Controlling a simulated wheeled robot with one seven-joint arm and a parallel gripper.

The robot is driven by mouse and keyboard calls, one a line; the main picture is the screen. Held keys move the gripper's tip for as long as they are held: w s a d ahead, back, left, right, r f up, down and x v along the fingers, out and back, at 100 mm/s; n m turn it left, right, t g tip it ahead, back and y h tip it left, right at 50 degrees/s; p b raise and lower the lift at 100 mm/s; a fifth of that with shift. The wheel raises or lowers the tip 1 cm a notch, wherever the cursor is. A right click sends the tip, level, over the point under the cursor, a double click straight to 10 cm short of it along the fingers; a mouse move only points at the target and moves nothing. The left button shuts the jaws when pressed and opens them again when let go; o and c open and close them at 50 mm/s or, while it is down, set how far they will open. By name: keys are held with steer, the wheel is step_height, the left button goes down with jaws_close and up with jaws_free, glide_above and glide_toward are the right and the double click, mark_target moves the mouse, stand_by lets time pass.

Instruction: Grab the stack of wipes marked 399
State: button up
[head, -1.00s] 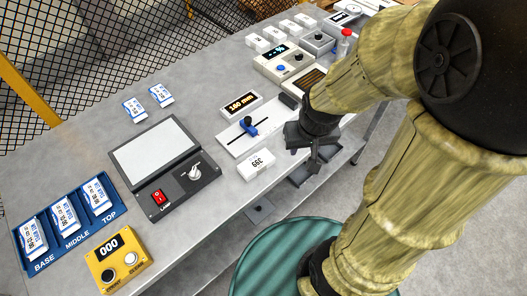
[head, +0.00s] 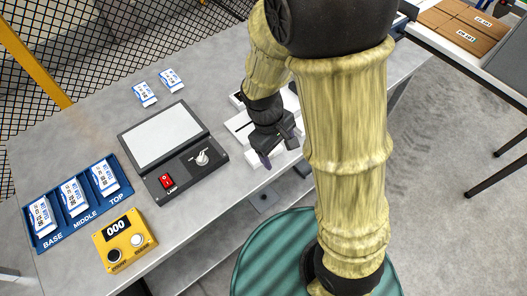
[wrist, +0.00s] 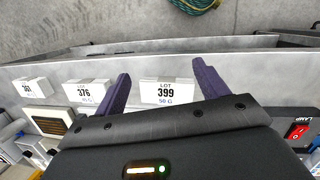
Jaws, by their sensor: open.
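The white stack of wipes marked 399 (wrist: 166,94) sits on the bench near its front edge. In the wrist view it shows between the two purple fingertips of my gripper (wrist: 161,76), label facing the camera. My gripper is open. In the head view my gripper (head: 278,152) hangs over the stack (head: 252,159), hiding most of it and its label. Whether the fingers reach down beside it I cannot tell.
White stacks marked 376 (wrist: 86,93) and 361 (wrist: 29,88) stand in a row beside it. A dark lamp panel (head: 172,152), a blue tray (head: 112,199) with packets and a yellow counter box (head: 125,241) stand left on the bench. A green drum (head: 270,255) stands in front.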

mark_target(250, 158)
steer(key=a+f+n+h, duration=0.1)
steer(key=a+n+h, duration=0.1)
steer(key=a+n, duration=0.1)
steer(key=a+f+n+t+h, duration=0.1)
steer(key=a+n+h, duration=0.1)
steer(key=n, duration=0.1)
steer(key=a+f+n+h, duration=0.2)
steer(key=a+n, duration=0.1)
steer(key=shift+s+a+t, duration=0.2)
steer(key=shift+a+t, duration=0.1)
steer(key=a+n+t+h, duration=0.1)
steer(key=a+n+t, duration=0.1)
steer(key=a, duration=0.1)
steer(key=s+a+n+t+h, duration=0.1)
steer(key=a+n+t, duration=0.1)
steer(key=a+n+t+h, duration=0.1)
steer(key=a+n+t, duration=0.1)
steer(key=a, duration=0.1)
steer(key=shift+s+a+r+n, duration=0.3)
steer(key=shift+s+r+n, duration=0.05)
steer(key=shift+n, duration=0.05)
steer(key=shift+d, duration=0.15)
steer(key=shift+d, duration=0.15)
steer(key=p+x, duration=0.2)
steer(key=x, duration=1)
steer(key=shift+r, duration=0.1)
